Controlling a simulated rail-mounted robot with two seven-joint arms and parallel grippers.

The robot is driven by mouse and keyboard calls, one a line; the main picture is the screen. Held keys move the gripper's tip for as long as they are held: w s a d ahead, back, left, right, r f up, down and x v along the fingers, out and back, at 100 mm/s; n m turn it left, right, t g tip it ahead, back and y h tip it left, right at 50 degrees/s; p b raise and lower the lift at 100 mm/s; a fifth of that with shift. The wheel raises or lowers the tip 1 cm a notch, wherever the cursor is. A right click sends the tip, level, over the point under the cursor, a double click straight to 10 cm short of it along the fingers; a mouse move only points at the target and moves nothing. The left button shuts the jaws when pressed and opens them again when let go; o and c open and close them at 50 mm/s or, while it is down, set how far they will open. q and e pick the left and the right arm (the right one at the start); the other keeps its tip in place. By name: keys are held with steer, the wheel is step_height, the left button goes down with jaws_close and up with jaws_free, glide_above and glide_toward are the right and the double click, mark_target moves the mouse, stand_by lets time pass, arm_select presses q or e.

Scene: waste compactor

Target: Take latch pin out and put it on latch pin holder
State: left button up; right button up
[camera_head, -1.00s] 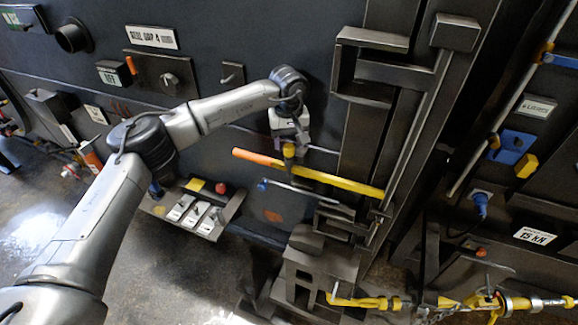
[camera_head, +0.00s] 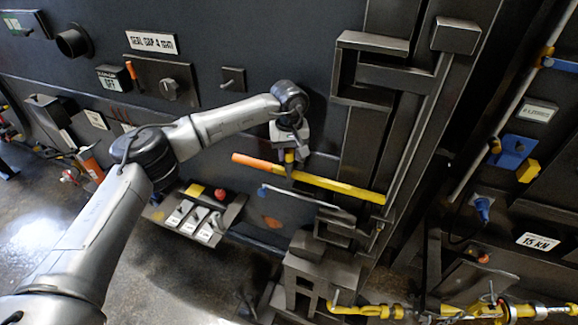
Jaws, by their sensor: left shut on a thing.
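My left gripper (camera_head: 289,166) points down at the dark wall, at a long yellow bar (camera_head: 340,187) with an orange left end. It appears shut on the bar left of its middle. The bar's right end reaches the dark latch frame (camera_head: 345,70). A thin grey rod (camera_head: 310,199) with a blue tip lies just below the bar, running toward the frame's lower part. I cannot tell for sure which of these is the latch pin, nor pick out a labelled latch pin holder. My right gripper is not in view.
A dark stepped bracket (camera_head: 318,270) stands below the bar. Yellow chain fittings (camera_head: 375,311) lie at the lower right. A blue plug (camera_head: 483,207) hangs at the right.

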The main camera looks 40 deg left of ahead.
arm_select(q)
steer(key=shift+c, duration=0.7)
steer(key=shift+r, duration=0.1)
steer(key=shift+r+p, duration=0.3)
steer(key=shift+p, duration=0.05)
steer(key=shift+r, duration=0.15)
